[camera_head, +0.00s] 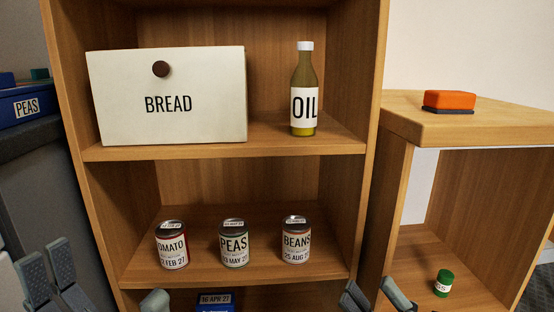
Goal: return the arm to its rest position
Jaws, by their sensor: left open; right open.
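My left gripper (52,275) is at the lower left of the head view, in front of the left side of the wooden shelf (225,151). Its grey fingers are apart, with nothing seen between them. My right gripper (374,293) is at the bottom edge, in front of the shelf's right side. Its two fingertips are apart and empty. A grey rounded part (154,301) also shows at the bottom edge; I cannot tell which part it is. Most of both arms is out of view.
The upper shelf holds a white BREAD box (165,125) and an OIL bottle (303,75). Below stand TOMATO (172,246), PEAS (233,244) and BEANS (296,242) cans.

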